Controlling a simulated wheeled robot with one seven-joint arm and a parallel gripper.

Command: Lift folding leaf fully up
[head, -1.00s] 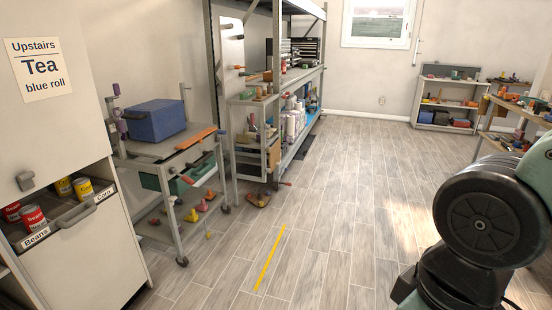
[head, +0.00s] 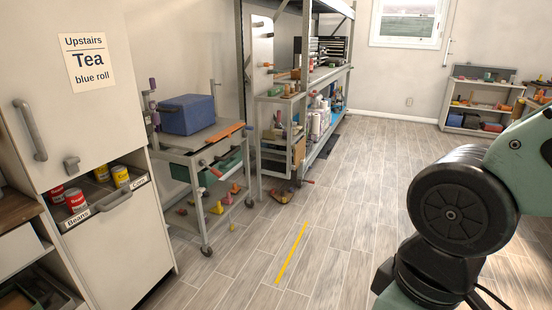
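The rolling rack (head: 205,187) stands left of centre in the head view, on small wheels. A blue box (head: 187,114) sits on its grey top. A grey panel (head: 212,131) with an orange strip (head: 223,132) along part of its edge lies about level at the top's right side. It may be the folding leaf, but I cannot tell for sure. Part of my arm fills the right of the view. My gripper is not in view, and nothing of mine touches the rack.
A white cabinet (head: 112,258) with an open drawer of cans (head: 107,200) stands at the near left. Tall metal shelving (head: 327,77) is behind the rack. A low shelf unit (head: 480,100) stands at the far wall.

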